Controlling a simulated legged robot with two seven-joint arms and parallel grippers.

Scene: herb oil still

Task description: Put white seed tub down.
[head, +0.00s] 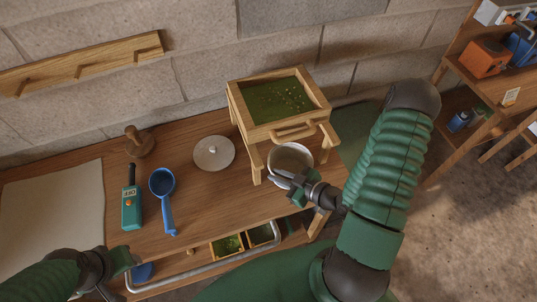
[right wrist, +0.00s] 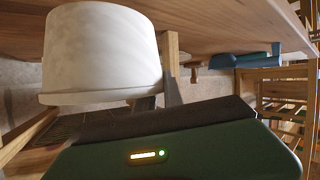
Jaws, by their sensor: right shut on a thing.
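The white seed tub (head: 291,155) is at the right end of the wooden bench, close beside the front of the wooden stand. Its open mouth faces up in the head view. My right gripper (head: 287,181) is shut on its near side. In the right wrist view the tub (right wrist: 103,50) fills the upper left, with the gripper's fingers (right wrist: 168,90) against it. I cannot tell whether its base touches the bench. A round white lid (head: 213,153) lies flat on the bench left of the stand. My left gripper (head: 112,272) is at the lower left, away from the tub; its jaws are unclear.
The stand (head: 275,128) holds a tray of green matter (head: 278,100). A blue ladle (head: 164,192), a teal meter (head: 131,207) and a wooden peg piece (head: 138,142) occupy the bench's left half. A metal rail (head: 205,268) runs along the front. Bare bench lies around the lid.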

